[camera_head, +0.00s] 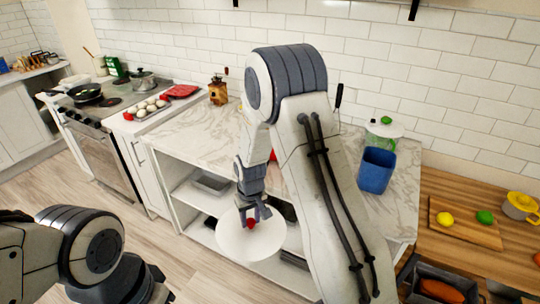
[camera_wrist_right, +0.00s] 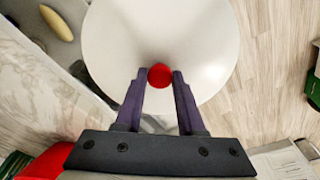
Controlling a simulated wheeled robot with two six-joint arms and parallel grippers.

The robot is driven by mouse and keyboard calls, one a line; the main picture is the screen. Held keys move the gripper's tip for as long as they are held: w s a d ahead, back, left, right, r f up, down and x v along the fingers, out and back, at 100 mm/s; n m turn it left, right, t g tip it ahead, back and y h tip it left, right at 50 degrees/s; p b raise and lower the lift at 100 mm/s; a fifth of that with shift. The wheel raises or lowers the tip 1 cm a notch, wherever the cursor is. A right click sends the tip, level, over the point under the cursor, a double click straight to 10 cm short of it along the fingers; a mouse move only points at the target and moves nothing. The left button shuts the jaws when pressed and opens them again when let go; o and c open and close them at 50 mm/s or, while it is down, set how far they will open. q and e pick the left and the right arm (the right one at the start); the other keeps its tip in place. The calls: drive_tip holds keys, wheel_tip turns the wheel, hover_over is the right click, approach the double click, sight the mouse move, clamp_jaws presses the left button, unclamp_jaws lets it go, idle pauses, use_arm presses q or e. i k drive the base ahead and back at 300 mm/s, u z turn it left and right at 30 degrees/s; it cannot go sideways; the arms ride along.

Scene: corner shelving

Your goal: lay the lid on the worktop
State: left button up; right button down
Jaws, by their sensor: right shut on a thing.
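The lid (camera_head: 235,240) is a white round disc with a red knob (camera_wrist_right: 160,76). My right gripper (camera_head: 256,214) is shut on the knob, with one finger on each side of it. The lid hangs roughly level in front of the worktop's open shelves, out past the front edge. It fills the upper middle of the wrist view (camera_wrist_right: 200,40). The worktop (camera_head: 195,130) is pale veined marble; my right arm hides its middle. Part of my left arm shows at the lower left, but its fingers are out of view.
The worktop's left front is clear. A wooden counter (camera_head: 440,185) adjoins at right.

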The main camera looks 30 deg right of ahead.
sight(205, 132)
drive_tip(key=u, duration=0.45)
drive_tip(key=k, duration=0.55)
drive_tip(key=u, duration=0.65)
drive_tip(key=i, duration=1.6)
drive_tip(key=z, duration=0.85)
